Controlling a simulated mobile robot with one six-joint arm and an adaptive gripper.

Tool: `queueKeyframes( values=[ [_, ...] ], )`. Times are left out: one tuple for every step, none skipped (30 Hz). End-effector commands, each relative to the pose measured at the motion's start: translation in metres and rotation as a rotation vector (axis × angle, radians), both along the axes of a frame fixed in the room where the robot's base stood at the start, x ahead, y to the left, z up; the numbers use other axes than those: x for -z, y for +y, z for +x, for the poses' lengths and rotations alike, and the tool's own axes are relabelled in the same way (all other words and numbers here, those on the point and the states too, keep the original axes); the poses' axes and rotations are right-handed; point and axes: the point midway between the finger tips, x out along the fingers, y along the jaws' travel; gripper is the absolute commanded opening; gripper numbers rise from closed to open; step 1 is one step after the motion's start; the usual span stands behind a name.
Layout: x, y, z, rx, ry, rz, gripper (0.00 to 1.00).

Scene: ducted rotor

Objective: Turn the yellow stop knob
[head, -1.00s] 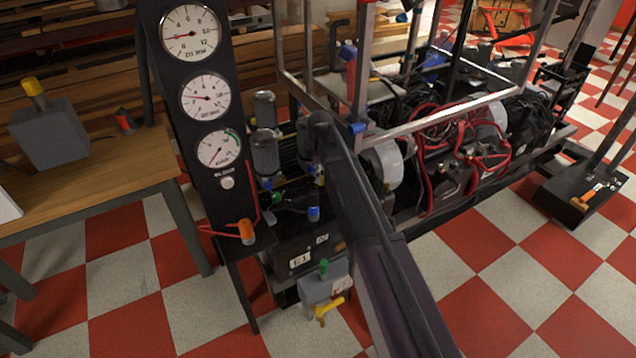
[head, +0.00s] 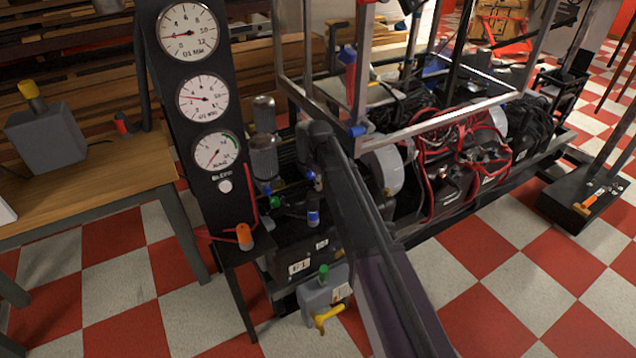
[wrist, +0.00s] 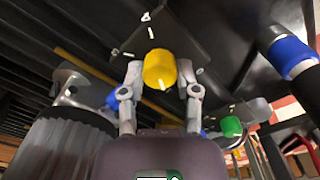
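The yellow knob (wrist: 160,69) is a short, rounded cylinder at the upper middle of the wrist view, on a dark panel with white marks. My gripper (wrist: 160,77) points at it, with one fingertip on each side of the knob. The fingers are spread, and small gaps seem to remain at the knob's sides. Whether they touch it is hard to tell. In the head view my arm reaches down to the rig beside the gauge column, and the gripper and this knob cannot be made out there.
Close by are a blue knob (wrist: 290,52), a green knob (wrist: 231,127) and a ribbed dark cylinder (wrist: 65,140). A gauge column (head: 205,130) stands left of my arm. A yellow valve handle (head: 328,318) is low on a grey box.

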Motion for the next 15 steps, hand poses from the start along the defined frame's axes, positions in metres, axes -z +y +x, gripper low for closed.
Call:
queueKeyframes(
  values=[
    [0.0001, 0.0003, -0.0018, -0.001, 0.004, 0.001, 0.02],
    [0.0001, 0.0004, -0.002, -0.001, 0.005, 0.001, 0.0],
    [0.0002, 0.0005, -0.0022, -0.001, 0.005, 0.001, 0.0],
    [0.0002, 0.0102, -0.0019, -0.006, 0.005, 0.001, 0.0],
    [0.0002, 0.0064, -0.0026, -0.004, 0.006, 0.002, 0.0],
    [0.0002, 0.0045, -0.0029, -0.002, 0.007, 0.002, 0.0],
    [0.0002, 0.0038, -0.003, -0.002, 0.007, 0.003, 0.0],
    [0.0002, 0.0033, -0.0032, -0.001, 0.007, 0.003, 0.0],
    [0.0002, 0.0029, -0.0034, -0.001, 0.007, 0.003, 0.0],
    [0.0002, 0.0026, -0.0035, 0.0, 0.008, 0.003, 0.0],
    [0.0002, 0.0023, -0.0036, 0.0, 0.008, 0.003, 0.0],
    [0.0003, 0.002, -0.0038, 0.001, 0.008, 0.003, 0.0],
    [0.0003, 0.0019, -0.0039, 0.002, 0.009, 0.003, 0.0],
    [0.0003, 0.0017, -0.0041, 0.004, 0.009, 0.002, 0.0],
    [0.0003, 0.0016, -0.0042, 0.006, 0.009, 0.002, 0.0]
  ],
)
